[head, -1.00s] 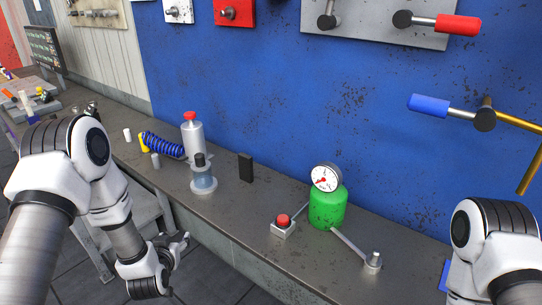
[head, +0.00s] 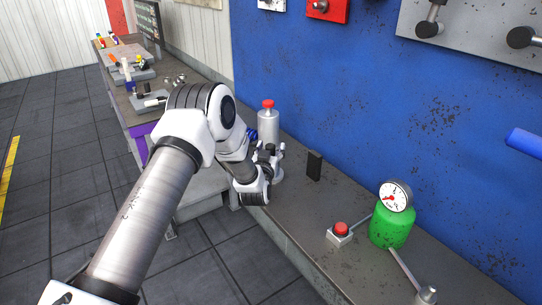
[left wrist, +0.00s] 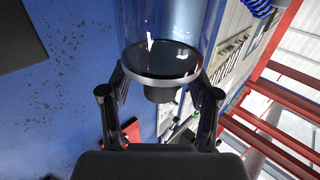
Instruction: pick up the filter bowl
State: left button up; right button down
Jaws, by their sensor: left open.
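The filter bowl is a clear cylinder with a black end disc and a short black knob. In the left wrist view the bowl (left wrist: 162,60) fills the upper middle, its black end between my fingers. My left gripper (left wrist: 160,85) is open, one finger on each side of it; I cannot tell whether either finger touches. In the head view the left gripper (head: 268,154) is at the bowl's place on the bench and hides most of it; only a pale lower part (head: 278,175) shows. My right gripper is out of view.
Just behind stands a grey canister (head: 268,128) with a red top. Right along the bench (head: 300,215) are a black block (head: 314,165), a red button box (head: 340,235) and a green tank (head: 390,228) with a gauge. A blue wall (head: 350,90) rises behind.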

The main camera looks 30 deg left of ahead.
pick_arm(q)
jog(key=shift+s, duration=0.1)
jog(key=c, duration=0.5)
grip_shut()
jog(key=shift+r, duration=0.1)
jog(key=shift+r, duration=0.1)
jog(key=shift+r, duration=0.3)
notch_tip(320, 180, up, 3)
jog(key=shift+r+p, duration=0.1)
jog(key=shift+p, duration=1.15)
jog(key=p+v, duration=0.1)
jog(key=v, duration=1.5)
jog(key=shift+r, duration=0.35)
